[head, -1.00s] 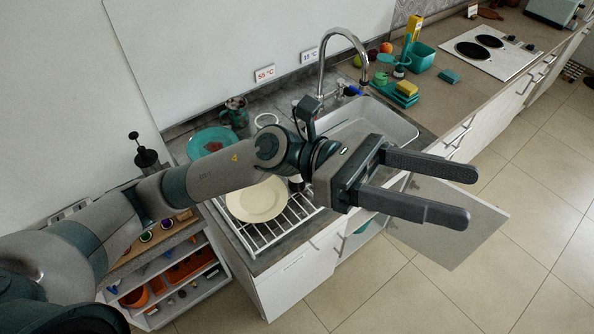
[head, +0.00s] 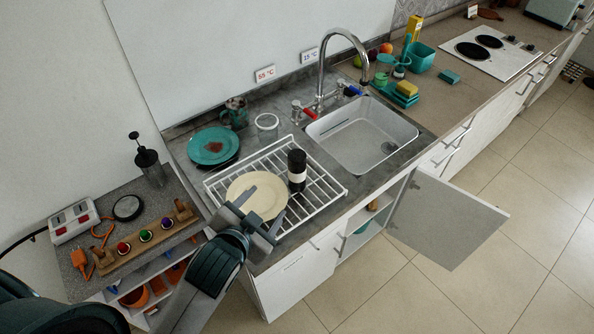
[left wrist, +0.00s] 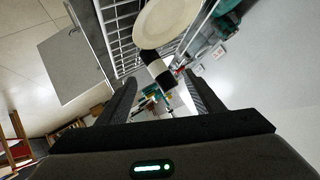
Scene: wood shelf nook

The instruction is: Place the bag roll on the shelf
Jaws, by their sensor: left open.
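A black roll with a white band (head: 297,170), which looks like the bag roll, stands upright on the white wire dish rack (head: 325,186), beside a cream plate (head: 268,197). My left gripper (head: 260,212) is open and empty, over the near edge of the plate and to the lower left of the roll. In the left wrist view the roll (left wrist: 159,72) shows beyond and between the open fingers (left wrist: 160,82), apart from them. An open shelf unit (head: 150,290) at lower left is partly hidden by my arm. Inside the open cabinet under the sink a shelf (head: 375,205) shows. My right gripper is out of view.
The cabinet door (head: 445,220) stands open into the room. The sink (head: 365,140) is right of the rack, with a tall tap (head: 322,75). A teal plate (head: 212,146) lies behind the rack.

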